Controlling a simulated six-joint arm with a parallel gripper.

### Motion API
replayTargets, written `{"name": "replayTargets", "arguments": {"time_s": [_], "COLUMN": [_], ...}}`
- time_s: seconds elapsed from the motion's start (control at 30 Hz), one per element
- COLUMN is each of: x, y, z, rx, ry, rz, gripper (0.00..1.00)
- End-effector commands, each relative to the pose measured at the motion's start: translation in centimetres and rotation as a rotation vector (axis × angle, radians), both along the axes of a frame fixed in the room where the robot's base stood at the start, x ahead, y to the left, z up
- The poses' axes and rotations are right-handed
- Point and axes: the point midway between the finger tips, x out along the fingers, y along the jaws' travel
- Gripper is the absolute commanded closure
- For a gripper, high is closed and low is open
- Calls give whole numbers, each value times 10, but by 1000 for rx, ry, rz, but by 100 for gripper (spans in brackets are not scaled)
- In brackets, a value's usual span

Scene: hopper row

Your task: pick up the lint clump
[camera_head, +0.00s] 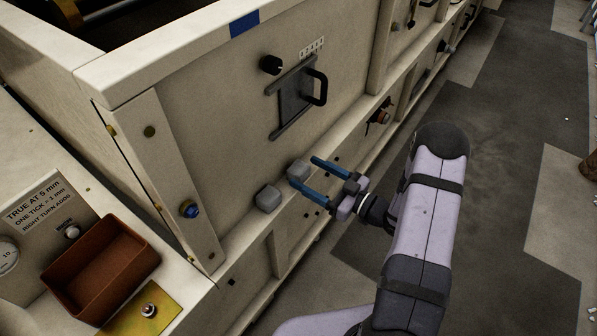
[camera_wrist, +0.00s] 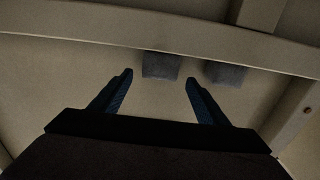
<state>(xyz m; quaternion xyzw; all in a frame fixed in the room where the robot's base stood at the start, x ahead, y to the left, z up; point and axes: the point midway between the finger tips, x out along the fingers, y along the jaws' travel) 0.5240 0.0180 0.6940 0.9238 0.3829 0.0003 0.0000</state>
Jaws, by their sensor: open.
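Two grey, fuzzy, block-shaped clumps sit side by side on the ledge at the foot of the cream hopper panel. The nearer clump (camera_head: 268,198) lies to the left in the head view and shows to the right in the wrist view (camera_wrist: 225,74). The farther clump (camera_head: 299,169) shows in the wrist view (camera_wrist: 160,66) in line with the gap between my fingertips. My gripper (camera_head: 303,172) has blue fingers, spread open and empty; it also shows in the wrist view (camera_wrist: 158,76). The fingertips are close to the farther clump; I cannot tell whether they touch it.
A slide gate with a black handle (camera_head: 318,87) and a black knob (camera_head: 270,65) stick out of the panel above. An upright post with a blue fitting (camera_head: 189,209) stands left. A red-brown tray (camera_head: 99,270) is at lower left. The floor at right is mostly clear.

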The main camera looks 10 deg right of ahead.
Motion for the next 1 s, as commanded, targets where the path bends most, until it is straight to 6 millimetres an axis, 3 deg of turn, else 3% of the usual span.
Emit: {"name": "replayTargets", "arguments": {"time_s": [0.3, 0.6, 0.8, 1.0], "x": [27, 29, 29, 29], "y": [25, 27, 27, 27], "z": [-1, -1, -1, -1], "rx": [0, 0, 0, 0], "ry": [0, 0, 0, 0], "rz": [2, 0, 0, 0], "gripper": [31, 31, 75, 75]}}
